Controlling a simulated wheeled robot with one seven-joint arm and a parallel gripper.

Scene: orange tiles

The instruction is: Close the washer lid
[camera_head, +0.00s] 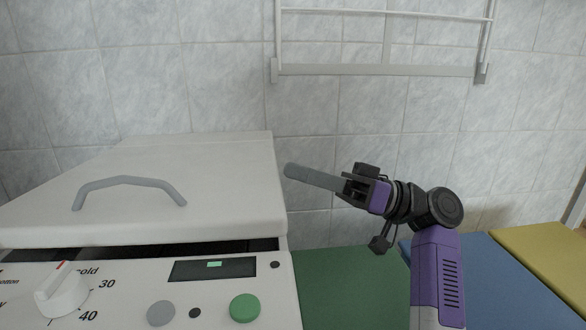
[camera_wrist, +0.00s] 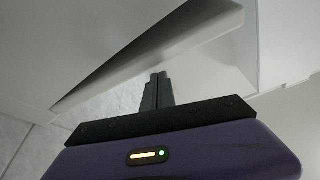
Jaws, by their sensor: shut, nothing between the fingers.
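The washer (camera_head: 225,300) is at the lower left in the head view, its front panel facing me. Its white lid (camera_head: 225,160) has a grey curved handle (camera_head: 128,183). The lid sits slightly raised, with a dark gap (camera_head: 200,247) along its front edge above the panel. My gripper (camera_head: 290,171) is shut and empty. It is just right of the lid, level with its upper part, pointing left. In the wrist view the closed fingers (camera_wrist: 158,80) point toward a pale slab edge (camera_wrist: 150,50), likely the lid. I cannot tell whether they touch it.
The panel carries a white dial (camera_head: 62,292), a grey button (camera_head: 161,313) and a green button (camera_head: 245,308). Green (camera_head: 345,285), blue (camera_head: 500,280) and yellow (camera_head: 550,255) surfaces lie to the right. A white rack (camera_head: 380,70) hangs on the tiled wall behind.

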